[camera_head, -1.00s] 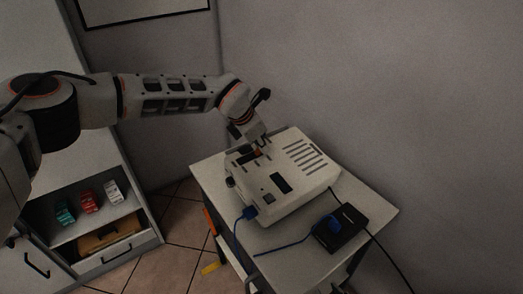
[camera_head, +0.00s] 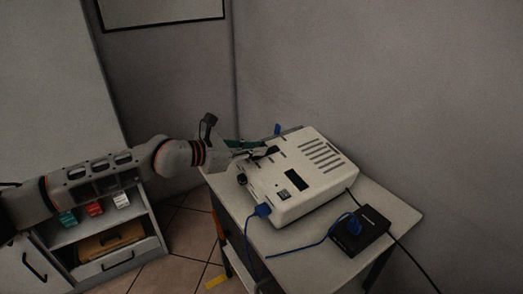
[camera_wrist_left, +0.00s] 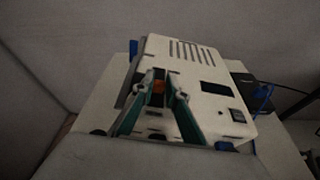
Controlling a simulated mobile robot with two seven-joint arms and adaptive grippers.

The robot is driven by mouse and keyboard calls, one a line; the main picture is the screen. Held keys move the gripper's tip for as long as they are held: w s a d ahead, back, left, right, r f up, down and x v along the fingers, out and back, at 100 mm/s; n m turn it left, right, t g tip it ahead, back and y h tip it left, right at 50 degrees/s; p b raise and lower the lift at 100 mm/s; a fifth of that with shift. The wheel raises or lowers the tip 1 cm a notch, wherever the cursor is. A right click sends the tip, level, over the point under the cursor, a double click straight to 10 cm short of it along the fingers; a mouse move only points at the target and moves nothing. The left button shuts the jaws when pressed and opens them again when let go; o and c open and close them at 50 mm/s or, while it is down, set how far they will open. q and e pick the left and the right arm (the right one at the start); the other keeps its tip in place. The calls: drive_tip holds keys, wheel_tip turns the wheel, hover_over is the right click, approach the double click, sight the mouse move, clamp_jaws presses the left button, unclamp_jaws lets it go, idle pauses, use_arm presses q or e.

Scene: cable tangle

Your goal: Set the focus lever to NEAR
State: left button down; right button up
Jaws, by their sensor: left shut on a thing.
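A white projector (camera_head: 300,200) with vent slots, a dark display and a switch sits on the cart top. My left gripper (camera_head: 273,152) reaches in from the left, low over the projector's left part. The fingers hide most of the lever. I cannot read any NEAR or FAR marking. My right gripper is not in view.
The cart top (camera_head: 390,203) also holds a black box (camera_head: 360,229) with a blue plug (camera_head: 349,223). A blue cable (camera_head: 305,247) and a black cable lie near it. A blue piece (camera_head: 277,129) shows behind the projector. A shelf unit (camera_head: 160,229) stands left.

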use_arm(q)
drive_tip(key=shift+s+a+f+h, duration=0.15)
drive_tip(key=shift+a+f+h, duration=0.2)
drive_tip(key=shift+h, duration=0.05)
drive_tip(key=shift+a+f+b, duration=0.1)
drive_tip(key=shift+f+b, duration=0.05)
drive_tip(key=shift+b, duration=0.15)
drive_tip(key=shift+s+a+f, duration=0.15)
drive_tip(key=shift+a, duration=0.05)
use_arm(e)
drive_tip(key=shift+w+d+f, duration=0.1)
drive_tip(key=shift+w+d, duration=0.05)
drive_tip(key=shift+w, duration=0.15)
use_arm(q)
drive_tip(key=shift+a+f, duration=0.1)
drive_tip(key=shift+f, duration=0.05)
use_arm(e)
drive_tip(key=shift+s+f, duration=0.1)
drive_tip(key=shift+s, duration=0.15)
use_arm(q)
drive_tip(key=c, duration=2)
unclamp_jaws()
drive_tip(key=shift+s, duration=0.1)
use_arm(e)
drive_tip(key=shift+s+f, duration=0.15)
use_arm(q)
drive_tip(key=shift+r, duration=0.2)
